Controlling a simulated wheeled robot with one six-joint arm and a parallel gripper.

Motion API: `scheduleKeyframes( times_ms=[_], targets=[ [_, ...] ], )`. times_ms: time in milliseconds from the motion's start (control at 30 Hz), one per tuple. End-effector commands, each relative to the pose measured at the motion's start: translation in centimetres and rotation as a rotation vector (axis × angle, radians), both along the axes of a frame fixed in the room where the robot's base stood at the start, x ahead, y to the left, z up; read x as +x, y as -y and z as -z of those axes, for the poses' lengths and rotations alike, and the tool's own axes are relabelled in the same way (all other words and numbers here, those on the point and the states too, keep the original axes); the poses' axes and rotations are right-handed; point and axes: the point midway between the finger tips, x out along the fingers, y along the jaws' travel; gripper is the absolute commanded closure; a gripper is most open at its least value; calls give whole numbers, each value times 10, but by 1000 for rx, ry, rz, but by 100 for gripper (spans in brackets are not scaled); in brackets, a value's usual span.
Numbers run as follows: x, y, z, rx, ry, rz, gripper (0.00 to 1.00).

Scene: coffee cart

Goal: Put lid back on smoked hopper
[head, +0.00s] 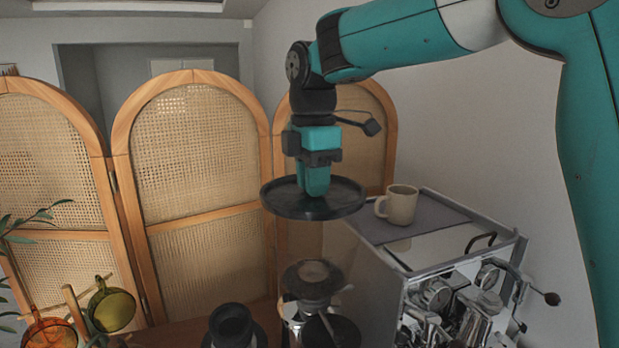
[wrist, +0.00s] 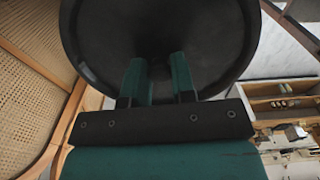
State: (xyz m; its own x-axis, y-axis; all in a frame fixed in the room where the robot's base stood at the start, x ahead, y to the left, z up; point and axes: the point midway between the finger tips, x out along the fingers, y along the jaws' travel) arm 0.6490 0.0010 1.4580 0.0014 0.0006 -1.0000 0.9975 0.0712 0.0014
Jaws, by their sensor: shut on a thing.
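A round dark lid (head: 340,207) hangs level in the air in the head view, with a low rim around its edge. My gripper (head: 316,188) points down and is shut on the lid at its middle. In the wrist view the lid (wrist: 215,35) fills the top, and my gripper's two fingers (wrist: 158,78) reach its centre. The part held between them is too dark to make out. A dark, round-topped thing (head: 312,280) stands below the lid, apart from it, and appears to be the smoked hopper on its grinder. Its inside is hard to see.
A coffee machine (head: 465,245) with a beige mug (head: 400,205) on top stands to the right, close to the lid. A second dark cylinder (head: 232,325) stands front left. A cane screen (head: 195,140) stands behind.

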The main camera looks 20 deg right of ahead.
Motion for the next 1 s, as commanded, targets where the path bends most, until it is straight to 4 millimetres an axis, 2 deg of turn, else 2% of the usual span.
scheduleKeyframes(
  times_ms=[300, 500, 1000],
  targets=[
    [0, -1, 36, 0, 0, -1, 100],
    [0, -2, 51, 0, 0, -3, 100],
    [0, -2, 55, 0, 0, -3, 100]
  ],
)
